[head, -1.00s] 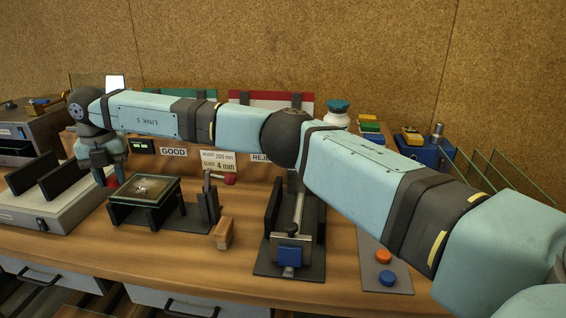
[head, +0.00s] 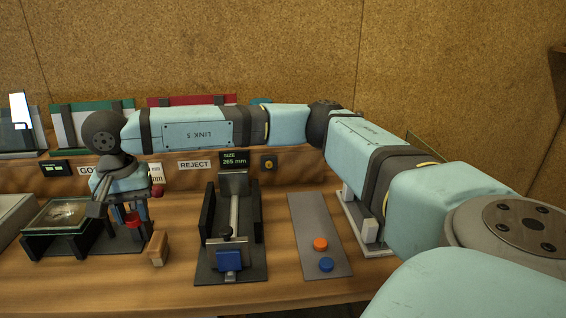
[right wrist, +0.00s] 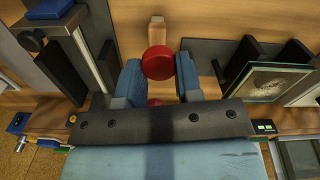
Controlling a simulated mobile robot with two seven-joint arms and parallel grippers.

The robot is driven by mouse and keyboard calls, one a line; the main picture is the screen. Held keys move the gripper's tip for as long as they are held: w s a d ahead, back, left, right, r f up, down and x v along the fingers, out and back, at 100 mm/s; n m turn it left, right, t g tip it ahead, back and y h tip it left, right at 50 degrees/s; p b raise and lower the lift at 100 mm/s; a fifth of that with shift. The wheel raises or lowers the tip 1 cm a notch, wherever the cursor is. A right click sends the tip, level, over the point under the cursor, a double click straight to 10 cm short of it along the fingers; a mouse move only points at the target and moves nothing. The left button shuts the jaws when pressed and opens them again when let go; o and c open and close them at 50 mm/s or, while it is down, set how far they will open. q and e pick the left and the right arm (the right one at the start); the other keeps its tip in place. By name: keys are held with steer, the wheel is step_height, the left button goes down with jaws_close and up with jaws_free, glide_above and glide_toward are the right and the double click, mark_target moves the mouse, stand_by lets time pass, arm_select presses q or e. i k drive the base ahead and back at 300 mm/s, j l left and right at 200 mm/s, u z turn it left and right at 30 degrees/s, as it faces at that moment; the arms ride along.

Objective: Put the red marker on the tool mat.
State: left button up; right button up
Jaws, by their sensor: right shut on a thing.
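The red marker (right wrist: 158,62) shows as a round red top between the blue fingers of my right gripper (right wrist: 160,82) in the right wrist view. In the head view my right gripper (head: 129,216) points down, with a bit of the red marker (head: 137,219) between its fingers. It is left of the wooden block and right of the glass fixture. I cannot tell whether the marker is clear of the bench. A flat grey mat (head: 315,222), which looks like the tool mat, lies right of the clamp with an orange and a blue round piece on it. My left gripper is out of view.
The clamp fixture (head: 207,227) stands between my right gripper and the mat. A wooden block (head: 157,249) stands near the gripper. The glass fixture (head: 60,216) is at the left. The mat's far half is bare.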

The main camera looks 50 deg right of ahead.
mark_target(308, 205)
steer(key=k+l+u, duration=0.1)
steer(key=l, duration=0.35)
steer(key=k+l+u, duration=0.15)
steer(key=l, duration=0.25)
steer(key=k+l+u, duration=0.1)
steer(key=k+l, duration=0.15)
steer(key=l, duration=0.15)
steer(key=k+l+u, duration=0.15)
steer(key=l, duration=0.25)
